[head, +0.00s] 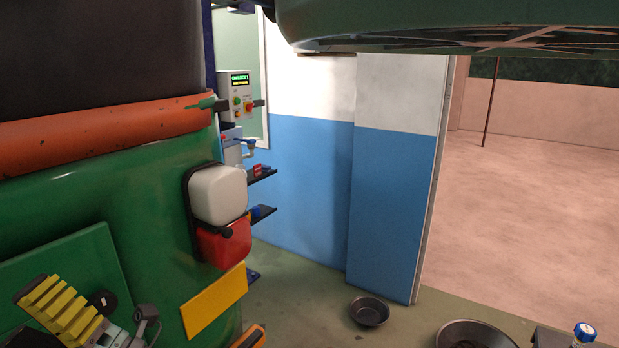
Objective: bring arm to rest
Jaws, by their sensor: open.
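My gripper (97,312) is at the lower left of the head view, cut off by the bottom edge. A yellow ribbed part and grey links of it show, standing apart. I see nothing held in it. It is in front of a flat green panel (62,262) on the green vehicle (130,190); I cannot tell the distance between them. The rest of my arm is hidden or out of the picture.
The vehicle's white-and-red lamp (219,196) and yellow plate (213,303) are right of my gripper. A green body (440,22) hangs overhead. A control box (236,95) and small shelves (261,175) are behind. Dark bowls (370,311) sit on the floor.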

